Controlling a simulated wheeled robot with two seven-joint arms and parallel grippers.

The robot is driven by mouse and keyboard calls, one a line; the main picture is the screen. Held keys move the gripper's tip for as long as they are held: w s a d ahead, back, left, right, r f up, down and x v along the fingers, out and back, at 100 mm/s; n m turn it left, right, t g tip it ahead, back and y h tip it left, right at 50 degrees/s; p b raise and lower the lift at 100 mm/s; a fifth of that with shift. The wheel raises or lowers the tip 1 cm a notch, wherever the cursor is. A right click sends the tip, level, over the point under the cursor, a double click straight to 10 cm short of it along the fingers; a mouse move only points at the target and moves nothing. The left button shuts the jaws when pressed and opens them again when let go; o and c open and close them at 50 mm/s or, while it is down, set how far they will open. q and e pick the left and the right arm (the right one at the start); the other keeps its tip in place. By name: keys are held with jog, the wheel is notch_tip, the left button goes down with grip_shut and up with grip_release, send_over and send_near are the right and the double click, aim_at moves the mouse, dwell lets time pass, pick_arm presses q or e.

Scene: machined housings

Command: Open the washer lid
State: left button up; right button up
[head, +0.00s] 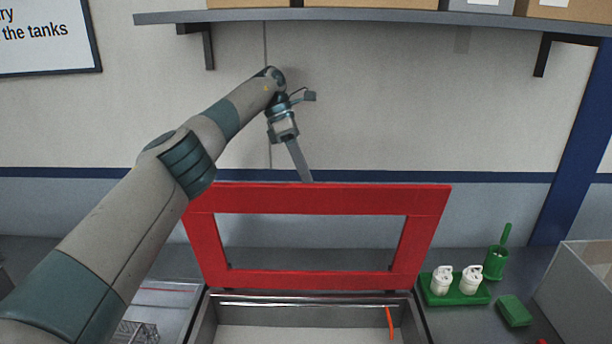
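The washer lid (330,199) is a red frame with a window-like middle through which the wall shows. It stands raised, nearly upright, at the back edge of the washer's grey metal tub (320,333). My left gripper (305,178) comes in from the left, above the lid, and points down. Its fingertips are at the lid's top edge in the picture; I cannot tell whether they touch it. The fingers show edge-on, so their opening cannot be seen. My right gripper is not in view.
A green tray (455,298) with two white bottles, a green cup with a brush (496,262) and a green block (514,311) stand right of the tub. A grey bin (585,300) is at far right. A wall shelf (400,15) with boxes hangs above. A wire basket (136,332) is lower left.

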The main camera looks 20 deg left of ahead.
pick_arm(q)
jog(key=o, duration=0.4)
jog(key=shift+a+f, duration=0.1)
jog(key=shift+f, duration=0.55)
jog(key=d+r+b, duration=0.1)
jog(key=r, duration=0.1)
jog(key=d+r+b, duration=0.1)
jog(key=r+b, duration=0.1)
jog(key=d+r+b, duration=0.1)
jog(key=d+r, duration=0.1)
jog(key=s+d+r+b, duration=0.2)
jog(key=d+r, duration=0.3)
jog(key=d, duration=0.2)
jog(key=shift+d, duration=0.2)
